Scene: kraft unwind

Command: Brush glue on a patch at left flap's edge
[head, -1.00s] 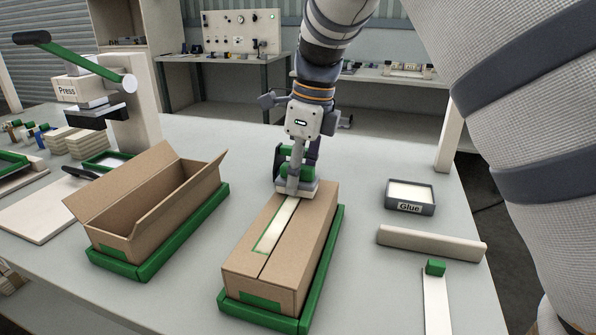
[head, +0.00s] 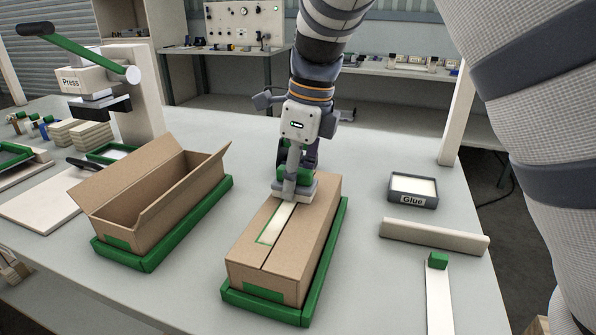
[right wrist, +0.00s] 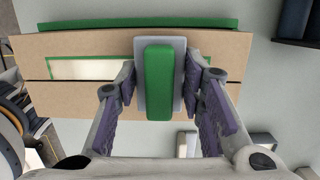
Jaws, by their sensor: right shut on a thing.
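A closed cardboard box (head: 303,238) has two top flaps meeting at a lengthwise seam. A green-outlined pale patch (head: 276,224) lies on the left flap beside the seam; it also shows in the right wrist view (right wrist: 85,69). My right gripper (head: 297,180) is over the box's far part, shut on the brush. The brush has a green block handle (right wrist: 158,82) and a wide grey base (right wrist: 178,50), which covers the patch's far part and appears to rest on the flap. Whether wet glue covers the patch is unclear. My left gripper is not in view.
A green tray (head: 337,243) frames the box. An open box (head: 150,205) stands in another tray at left, near the press (head: 95,80). The glue pan (head: 413,190), a pale bar (head: 434,236) and a green-tipped strip (head: 438,290) lie at right.

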